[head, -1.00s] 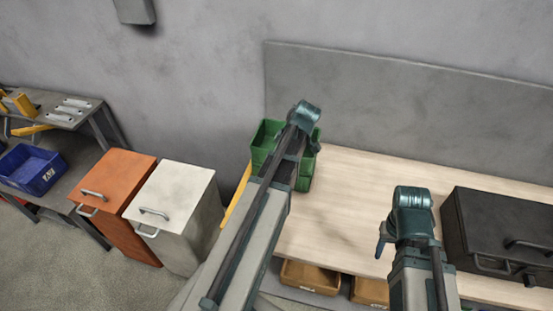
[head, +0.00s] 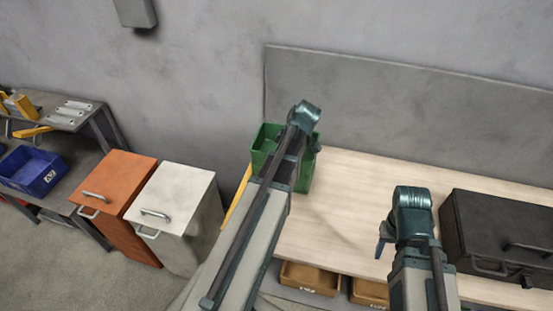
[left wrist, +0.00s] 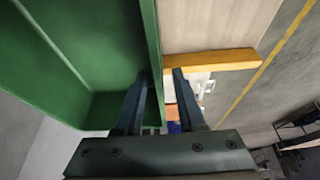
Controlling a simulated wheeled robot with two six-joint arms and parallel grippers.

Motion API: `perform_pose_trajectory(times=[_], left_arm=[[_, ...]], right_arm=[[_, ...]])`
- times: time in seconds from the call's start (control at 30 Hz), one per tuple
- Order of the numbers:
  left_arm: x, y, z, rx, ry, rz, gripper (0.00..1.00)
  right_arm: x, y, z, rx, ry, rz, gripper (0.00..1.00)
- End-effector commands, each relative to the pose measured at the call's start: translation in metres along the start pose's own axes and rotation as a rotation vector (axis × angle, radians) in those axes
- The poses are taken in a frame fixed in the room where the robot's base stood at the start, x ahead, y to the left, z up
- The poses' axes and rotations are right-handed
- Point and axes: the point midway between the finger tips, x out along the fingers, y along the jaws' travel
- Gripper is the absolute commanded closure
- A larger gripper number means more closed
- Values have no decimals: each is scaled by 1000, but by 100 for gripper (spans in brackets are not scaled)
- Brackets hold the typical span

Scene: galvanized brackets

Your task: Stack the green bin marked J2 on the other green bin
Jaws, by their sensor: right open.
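Green bin surfaces (head: 266,138) show at the left end of the bench, partly hidden behind my left arm. I cannot tell there whether this is one bin or two, and no J2 mark is readable. In the left wrist view a green bin (left wrist: 85,40) fills the left side. My left gripper (left wrist: 163,75) is open, with one finger on each side of the bin's wall edge. A gap shows between the wall and the right finger. My right gripper (head: 383,246) is open and empty over the bench, left of the black case, mostly hidden by its wrist.
The pale wooden bench (head: 350,205) is clear in the middle. A black case (head: 495,235) stands at its right. Orange bins (head: 310,278) sit below. White (head: 175,210) and orange (head: 115,195) cabinets stand left. A blue bin (head: 32,172) is on a far-left shelf.

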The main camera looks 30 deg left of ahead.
Motion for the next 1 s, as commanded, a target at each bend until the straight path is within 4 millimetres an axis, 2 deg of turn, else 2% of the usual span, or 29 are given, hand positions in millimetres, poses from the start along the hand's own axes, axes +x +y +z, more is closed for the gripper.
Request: perform_pose_trajectory(times=[0.03, 0.6, 0.8, 1.0], left_arm=[[-12, 0, -2, 1, 0, 0, 61], [-103, 0, -2, 2, 0, 0, 61], [-116, 0, 0, 1, 0, 0, 61], [-115, 0, 1, 0, 0, 0, 61]], right_arm=[[-12, 1, 1, 0, 0, 0, 50], [-96, 9, 6, -2, 0, 0, 50], [-106, 10, 6, -3, 0, 0, 50], [-105, 10, 6, -3, 0, 0, 50]])
